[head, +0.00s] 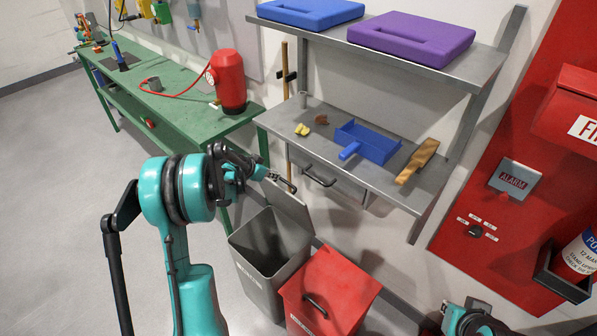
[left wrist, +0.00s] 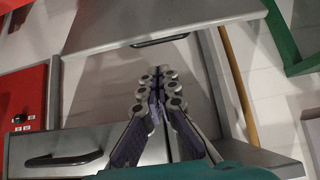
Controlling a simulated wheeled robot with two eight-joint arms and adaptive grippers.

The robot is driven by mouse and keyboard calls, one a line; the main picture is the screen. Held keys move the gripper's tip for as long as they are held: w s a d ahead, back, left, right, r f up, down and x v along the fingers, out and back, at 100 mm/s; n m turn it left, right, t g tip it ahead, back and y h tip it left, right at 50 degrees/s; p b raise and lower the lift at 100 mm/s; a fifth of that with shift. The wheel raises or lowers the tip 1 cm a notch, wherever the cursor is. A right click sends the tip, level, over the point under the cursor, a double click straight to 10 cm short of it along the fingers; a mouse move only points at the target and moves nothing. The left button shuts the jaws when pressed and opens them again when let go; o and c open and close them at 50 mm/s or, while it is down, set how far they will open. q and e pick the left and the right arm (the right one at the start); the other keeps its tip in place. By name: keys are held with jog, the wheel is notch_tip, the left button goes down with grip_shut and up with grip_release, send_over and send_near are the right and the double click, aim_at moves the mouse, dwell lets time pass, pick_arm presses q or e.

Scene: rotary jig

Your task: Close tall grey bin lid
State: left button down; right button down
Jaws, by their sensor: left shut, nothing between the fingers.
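The tall grey bin (head: 262,272) stands on the floor left of a red-lidded bin. Its grey lid (head: 288,212) is open, tipped up at the back of the bin toward the workbench. In the left wrist view, a grey panel with a black handle, seemingly the lid (left wrist: 100,22), fills the top. My left gripper (head: 292,187) is shut and empty at the lid's upper edge; its closed fingers also show in the left wrist view (left wrist: 157,82). I cannot tell whether they touch the lid. Part of my right arm shows at the lower right, but its fingers do not.
The red-lidded bin (head: 338,290) stands close on the right, shut. The grey workbench (head: 330,125) with drawer handles (head: 320,178) is just behind the lid. A broom handle (left wrist: 240,90) stands beside it. A green bench (head: 190,115) is at the left. Open floor lies left of the bin.

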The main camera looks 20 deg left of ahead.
pick_arm(q)
jog(key=b+x, duration=0.3)
jog(key=x, duration=0.7)
jog(key=shift+w+a+f, duration=0.15)
